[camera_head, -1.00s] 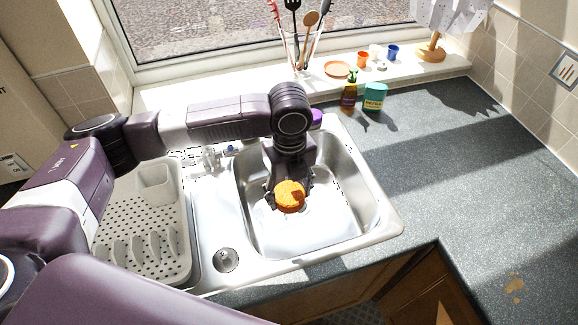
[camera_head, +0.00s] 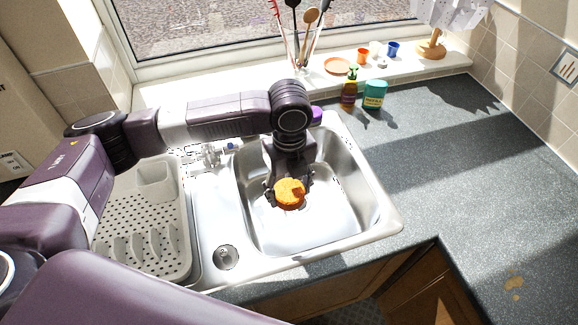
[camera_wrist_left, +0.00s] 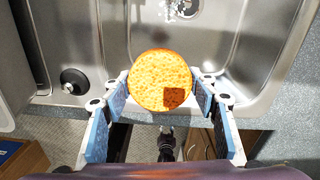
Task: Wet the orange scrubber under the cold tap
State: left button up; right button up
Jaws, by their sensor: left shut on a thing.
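The orange scrubber (camera_head: 290,194) is a round, thick disc held by my left gripper (camera_head: 289,190) over the sink basin (camera_head: 345,215). In the left wrist view the scrubber (camera_wrist_left: 160,80) sits between the two blue-padded fingers of my left gripper (camera_wrist_left: 160,88), which is shut on it. A small shadow falls on its face. The tap (camera_head: 212,155) shows partly behind my left arm, with a blue-marked part (camera_head: 231,147) beside it. I cannot see whether water is running. The spout is hidden behind my arm.
A grey drying rack (camera_head: 150,235) stands left of the basin. A utensil jar (camera_head: 300,50) is on the sill. The counter on the right (camera_head: 440,160) is mostly clear.

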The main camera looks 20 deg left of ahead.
aim_at(289, 203)
pick_arm(q)
jog(key=shift+r, duration=0.1)
jog(key=s+r+p, duration=0.1)
jog(key=p, duration=0.1)
jog(key=s+d+r+p, duration=0.1)
jog(key=s+r+p, duration=0.1)
jog(key=p, duration=0.1)
jog(key=shift+s, duration=0.2)
jog(key=shift+s+d, duration=0.1)
jog(key=shift+s, duration=0.15)
jog(key=shift+s+d+r, duration=0.1)
jog(key=shift+s+r, duration=0.35)
dwell(0.3)
